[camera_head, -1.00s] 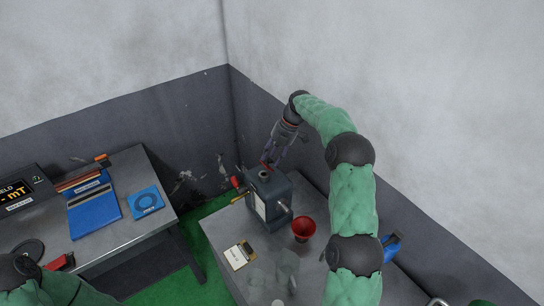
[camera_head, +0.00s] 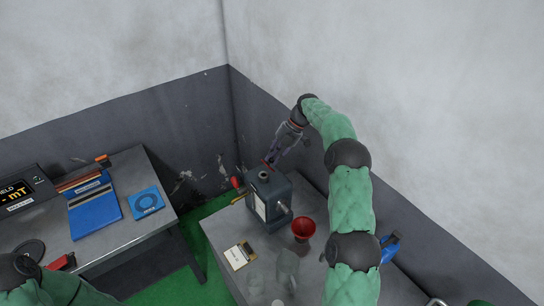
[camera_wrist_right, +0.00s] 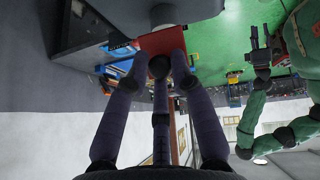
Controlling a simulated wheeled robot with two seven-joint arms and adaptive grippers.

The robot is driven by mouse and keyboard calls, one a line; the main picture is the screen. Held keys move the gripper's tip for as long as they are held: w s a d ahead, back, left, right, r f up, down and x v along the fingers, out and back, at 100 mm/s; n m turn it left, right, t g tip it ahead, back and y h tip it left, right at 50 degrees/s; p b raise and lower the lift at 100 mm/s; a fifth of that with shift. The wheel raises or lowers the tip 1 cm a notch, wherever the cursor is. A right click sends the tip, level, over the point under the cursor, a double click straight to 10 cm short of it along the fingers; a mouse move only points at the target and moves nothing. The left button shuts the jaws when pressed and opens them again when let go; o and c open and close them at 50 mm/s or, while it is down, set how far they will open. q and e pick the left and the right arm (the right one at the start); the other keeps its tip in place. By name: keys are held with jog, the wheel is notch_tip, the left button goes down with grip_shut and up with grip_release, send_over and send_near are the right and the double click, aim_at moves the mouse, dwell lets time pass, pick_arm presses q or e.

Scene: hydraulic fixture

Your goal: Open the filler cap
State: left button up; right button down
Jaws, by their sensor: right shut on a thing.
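The grey hydraulic unit (camera_head: 280,207) stands on the right-hand table, with its round filler neck (camera_head: 264,175) showing on top. My right gripper (camera_head: 270,160) is just above and behind the neck, its fingers closed on a small red piece that looks like the filler cap (camera_head: 267,163). In the right wrist view the red cap (camera_wrist_right: 163,41) sits at the fingertips, partly covered by them. It appears apart from the neck. My left gripper (camera_wrist_right: 262,38) shows small and dark in the right wrist view, its fingers apart and empty.
A red funnel (camera_head: 304,228) stands right of the unit, near clear vessels (camera_head: 287,268) and a notepad (camera_head: 239,256). A red-handled tool (camera_head: 237,183) is at the unit's left. The left bench (camera_head: 130,220) holds blue items. Walls close in behind.

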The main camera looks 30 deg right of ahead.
jog(key=shift+w+d+f+y, duration=0.15)
jog(key=shift+d+y, duration=0.4)
jog(key=shift+y, duration=0.3)
jog(key=shift+w+d+f+y, duration=0.15)
jog(key=shift+d+y, duration=0.4)
jog(key=shift+y, duration=0.3)
jog(key=shift+s+d+y+p, duration=0.1)
jog(key=shift+s+y+p, duration=0.05)
jog(key=shift+y+p, duration=0.15)
jog(key=c, duration=1.1)
grip_release()
jog(key=shift+r, duration=0.15)
